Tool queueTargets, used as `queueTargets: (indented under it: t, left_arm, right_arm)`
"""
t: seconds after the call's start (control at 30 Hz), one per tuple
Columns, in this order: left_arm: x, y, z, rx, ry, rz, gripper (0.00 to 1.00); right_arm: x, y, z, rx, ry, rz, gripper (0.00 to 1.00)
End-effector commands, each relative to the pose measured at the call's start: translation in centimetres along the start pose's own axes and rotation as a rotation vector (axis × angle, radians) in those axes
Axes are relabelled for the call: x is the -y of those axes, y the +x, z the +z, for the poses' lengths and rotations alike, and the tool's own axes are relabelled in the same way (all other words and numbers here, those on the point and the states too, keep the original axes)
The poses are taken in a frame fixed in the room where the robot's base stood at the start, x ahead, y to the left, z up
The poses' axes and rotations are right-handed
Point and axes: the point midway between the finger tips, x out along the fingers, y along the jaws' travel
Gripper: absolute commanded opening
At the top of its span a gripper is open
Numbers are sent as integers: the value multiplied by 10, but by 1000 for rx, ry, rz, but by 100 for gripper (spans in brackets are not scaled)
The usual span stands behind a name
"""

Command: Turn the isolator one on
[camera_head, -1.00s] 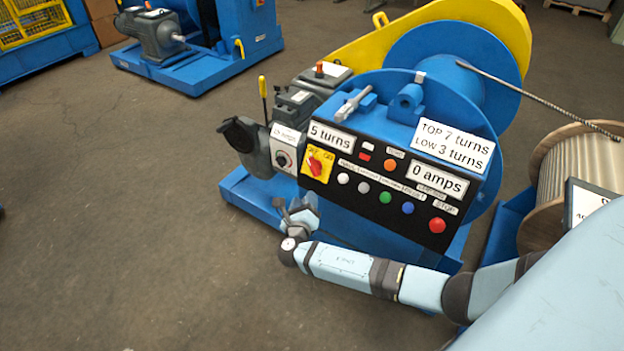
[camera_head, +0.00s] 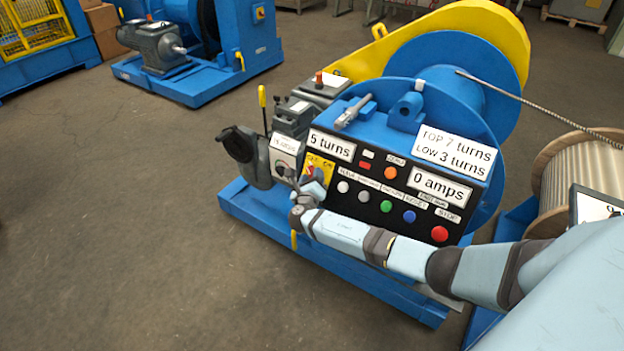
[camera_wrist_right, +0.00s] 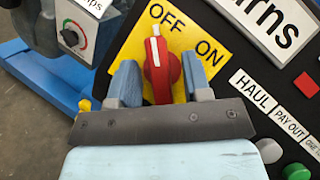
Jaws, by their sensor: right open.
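The isolator is a red rotary knob (camera_wrist_right: 162,70) with a white pointer line, on a yellow plate (camera_wrist_right: 141,47) marked OFF and ON. In the right wrist view its pointer is toward the OFF word. My right gripper (camera_wrist_right: 160,63) is open, one blue finger on each side of the knob; I cannot tell whether either touches it. In the head view the yellow plate (camera_head: 325,166) is at the left end of the black control panel, and my right gripper (camera_head: 306,178) hides most of the knob. My left gripper is not in view.
The panel (camera_head: 375,208) has several coloured buttons, including a red one (camera_head: 439,234) at lower right, close to my right forearm. A grey box with a small dial (camera_head: 284,150) is just left of the plate. The floor at left is clear.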

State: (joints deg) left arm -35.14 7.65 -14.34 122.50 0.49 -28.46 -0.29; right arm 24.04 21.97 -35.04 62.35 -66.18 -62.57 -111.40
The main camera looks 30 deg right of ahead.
Motion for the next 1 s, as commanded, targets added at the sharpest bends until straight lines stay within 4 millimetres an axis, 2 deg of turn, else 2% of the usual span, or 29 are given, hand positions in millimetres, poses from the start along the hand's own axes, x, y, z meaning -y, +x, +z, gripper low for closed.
queueTargets:
  t: [0.13, 0.17, 0.33, 0.67, 1.0]
  left_arm:
    - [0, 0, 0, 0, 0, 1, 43]
    - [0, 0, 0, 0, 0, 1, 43]
    - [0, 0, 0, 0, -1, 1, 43]
    - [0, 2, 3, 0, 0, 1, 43]
    - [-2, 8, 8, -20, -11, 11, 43]
  right_arm:
    - [0, 0, 0, 0, 0, 0, 45]
    - [0, 0, 0, 0, 0, 0, 40]
    - [0, 0, 0, 0, 0, 0, 1]
    - [-1, 0, -1, -1, 20, -17, 0]
    - [-5, 0, -3, -2, 185, -132, 0]
